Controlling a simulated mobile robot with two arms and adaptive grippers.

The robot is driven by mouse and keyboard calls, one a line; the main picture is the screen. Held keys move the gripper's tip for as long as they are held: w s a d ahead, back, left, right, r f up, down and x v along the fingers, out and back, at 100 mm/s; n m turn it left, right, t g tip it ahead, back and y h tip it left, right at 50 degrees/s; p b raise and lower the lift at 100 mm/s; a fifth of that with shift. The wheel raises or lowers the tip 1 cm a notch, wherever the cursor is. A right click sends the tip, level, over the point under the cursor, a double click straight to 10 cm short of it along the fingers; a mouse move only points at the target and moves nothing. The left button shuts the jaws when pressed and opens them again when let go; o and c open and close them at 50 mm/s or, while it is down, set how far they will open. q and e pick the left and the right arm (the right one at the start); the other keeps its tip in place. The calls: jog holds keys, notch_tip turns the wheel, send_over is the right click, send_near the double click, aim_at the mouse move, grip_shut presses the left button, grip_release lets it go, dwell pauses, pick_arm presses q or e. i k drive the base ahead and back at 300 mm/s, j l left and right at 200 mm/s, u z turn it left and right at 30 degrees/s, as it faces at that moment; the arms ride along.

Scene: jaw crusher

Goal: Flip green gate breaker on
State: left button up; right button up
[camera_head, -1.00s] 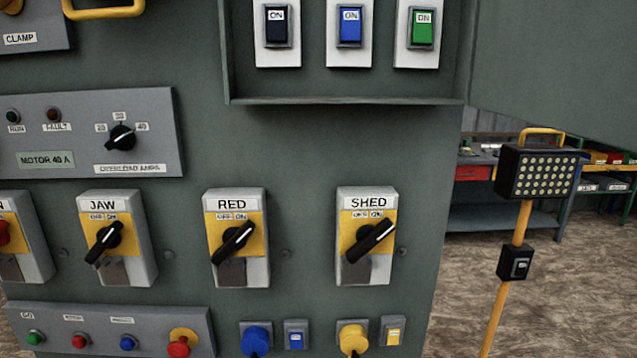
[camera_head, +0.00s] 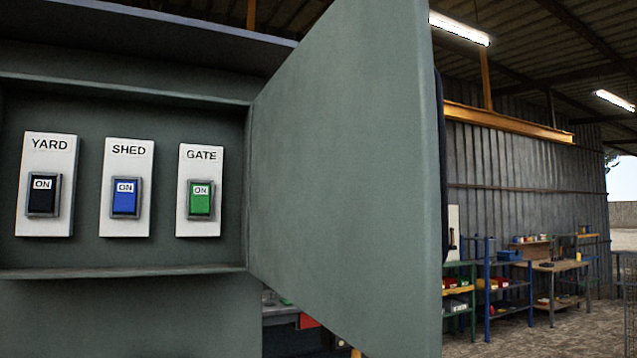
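The green gate breaker (camera_head: 201,199) is a green rocker on a white plate labelled GATE, at the right inside an open recessed box. An ON label shows at the top of its rocker. Beside it are the blue SHED breaker (camera_head: 125,198) and the black YARD breaker (camera_head: 43,196), each also with an ON label at the top. From this view I cannot tell which way the rockers are pressed. Neither of my grippers is in view.
The box's grey-green door (camera_head: 345,180) stands open to the right of the breakers and sticks out toward me. A ledge (camera_head: 120,271) runs below the breakers. Shelves (camera_head: 488,290) and a workbench (camera_head: 555,268) stand far back at the right.

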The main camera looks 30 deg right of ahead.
aim_at(200, 201)
jog(key=l+u, duration=0.15)
jog(key=l, duration=0.3)
jog(key=k+l+u, duration=0.1)
jog(key=l, duration=0.4)
jog(key=k+l+u, duration=0.15)
jog(key=l, duration=0.3)
jog(key=k+j, duration=0.1)
jog(key=j, duration=0.25)
jog(key=k+j, duration=0.1)
jog(key=j, duration=0.3)
